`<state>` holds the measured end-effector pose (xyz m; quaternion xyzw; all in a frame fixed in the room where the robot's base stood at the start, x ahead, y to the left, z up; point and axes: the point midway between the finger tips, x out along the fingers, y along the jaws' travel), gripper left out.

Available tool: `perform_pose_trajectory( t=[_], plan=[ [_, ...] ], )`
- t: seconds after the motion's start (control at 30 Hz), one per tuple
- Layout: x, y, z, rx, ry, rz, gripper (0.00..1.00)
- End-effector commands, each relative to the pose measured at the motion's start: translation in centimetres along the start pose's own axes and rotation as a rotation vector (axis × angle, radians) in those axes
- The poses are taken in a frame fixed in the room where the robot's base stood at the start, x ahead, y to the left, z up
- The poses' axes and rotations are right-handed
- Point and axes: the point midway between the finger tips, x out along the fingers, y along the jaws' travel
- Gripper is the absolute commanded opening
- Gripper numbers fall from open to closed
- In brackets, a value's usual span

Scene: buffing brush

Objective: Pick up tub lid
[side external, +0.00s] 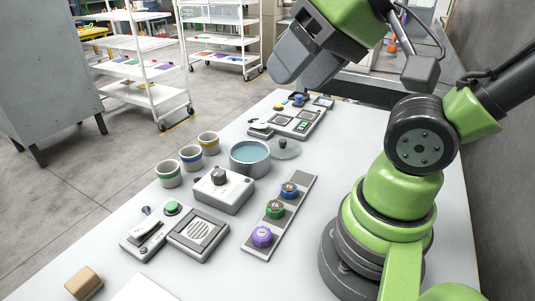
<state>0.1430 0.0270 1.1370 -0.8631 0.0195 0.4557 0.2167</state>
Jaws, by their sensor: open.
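The tub lid (285,150) is a round, grey-green, see-through disc with a small dark knob on top. It lies at the right side of the tub (249,170), a round grey vessel with blue-green contents or interior. The tub's top is uncovered. My gripper (303,74) is dark grey and hangs at the top of the side external view, up and beyond the lid, apart from everything on the table. It is open, and I see nothing held in it. Its inner faces are hard to make out.
Several striped cups, among them a green-banded one (168,174), stand left of the tub. A white box with a knob (223,191) is in front. A strip with coloured knobs (281,216) lies to the right. A control panel (290,122) sits behind. A tan block (84,282) is front left.

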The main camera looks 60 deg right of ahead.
Motion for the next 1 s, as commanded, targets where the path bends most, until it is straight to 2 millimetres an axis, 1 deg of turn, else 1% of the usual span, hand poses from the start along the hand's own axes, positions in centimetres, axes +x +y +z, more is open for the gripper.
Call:
perform_pose_trajectory(
  t=[0.07,0.17,0.27,0.33,0.4,0.47,0.5,0.57,0.6,0.67,0.73,0.77,0.8,0.87,0.9,1.0],
  plan=[
    [0.1,0.0,-0.2,0.001,-0.002,0.005,0.55],
    [0.4,0.2,-1.4,0.004,-0.015,0.035,0.55],
    [1.3,0.8,-3.8,0.008,-0.041,0.094,0.55],
    [2.4,1.6,-5.9,0.013,-0.07,0.144,0.55],
    [3.6,2.9,-8.1,0.018,-0.102,0.194,0.55],
    [4.9,4.2,-9.8,0.022,-0.13,0.234,0.55],
    [5.8,5.3,-10.8,0.025,-0.151,0.259,0.55],
    [7.2,7.1,-12.2,0.03,-0.184,0.294,0.55],
    [8.2,8.4,-13.1,0.034,-0.206,0.315,0.55],
    [9.7,10.6,-14.1,0.041,-0.243,0.344,0.55],
    [11.5,13.5,-14.9,0.051,-0.287,0.375,0.55],
    [12.3,14.8,-15.1,0.055,-0.307,0.386,0.55],
    [13.4,16.6,-15.2,0.061,-0.334,0.401,0.55],
    [14.9,19.2,-15.3,0.069,-0.371,0.418,0.55],
    [15.8,20.9,-15.1,0.073,-0.395,0.427,0.55],
    [17.8,24.5,-14.3,0.085,-0.447,0.443,0.55]
  ],
)
